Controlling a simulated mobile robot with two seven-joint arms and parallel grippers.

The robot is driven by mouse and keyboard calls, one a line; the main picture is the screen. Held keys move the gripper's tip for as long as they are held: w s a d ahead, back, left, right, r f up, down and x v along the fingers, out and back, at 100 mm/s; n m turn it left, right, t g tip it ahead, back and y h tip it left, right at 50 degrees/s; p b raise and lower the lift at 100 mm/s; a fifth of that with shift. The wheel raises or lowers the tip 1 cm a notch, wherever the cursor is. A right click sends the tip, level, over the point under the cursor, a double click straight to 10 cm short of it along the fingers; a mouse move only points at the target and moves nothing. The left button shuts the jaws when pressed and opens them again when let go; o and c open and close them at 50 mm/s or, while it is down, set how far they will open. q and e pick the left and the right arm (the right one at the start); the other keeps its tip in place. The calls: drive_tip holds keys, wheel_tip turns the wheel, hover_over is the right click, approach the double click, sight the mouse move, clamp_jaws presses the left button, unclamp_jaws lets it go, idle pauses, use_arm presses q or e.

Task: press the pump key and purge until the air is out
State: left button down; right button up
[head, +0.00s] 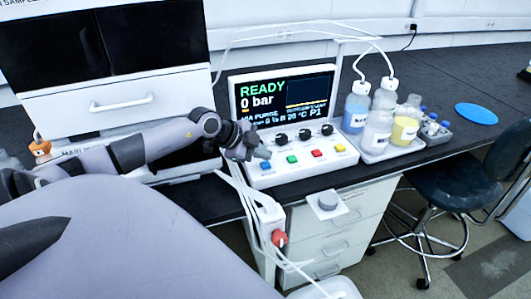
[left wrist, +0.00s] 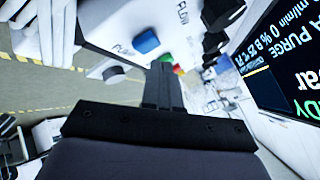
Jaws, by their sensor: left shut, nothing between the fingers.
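The pump unit's sloping white panel (head: 300,166) carries a blue key (head: 265,166), a green key (head: 292,158), a red key (head: 317,153) and a yellow key (head: 340,148), with black knobs above. Its screen (head: 262,103) reads READY and 0 bar. My left gripper (head: 259,153) is shut and empty at the panel's left end, just above the blue key. In the left wrist view the blue key (left wrist: 147,42) shows beside the shut fingertips (left wrist: 163,72); contact cannot be told. Key labels are only partly legible. Air in the tubing cannot be made out. My right gripper is out of view.
Bottles with blue (head: 355,113), clear (head: 377,131) and yellow (head: 404,130) contents stand in a tray right of the panel, with tubes overhead. A red knob (head: 279,237) and white tubes hang below the panel. Dark bench to the right is mostly free; a stool (head: 465,190) stands before it.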

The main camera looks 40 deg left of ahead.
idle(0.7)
use_arm(q)
drive_tip(key=shift+f, duration=0.45)
drive_tip(key=shift+f, duration=0.55)
idle(0.5)
drive_tip(key=shift+r, duration=0.1)
drive_tip(key=shift+r+p, duration=0.85)
drive_tip(key=shift+p, duration=0.55)
drive_tip(key=shift+r, duration=0.1)
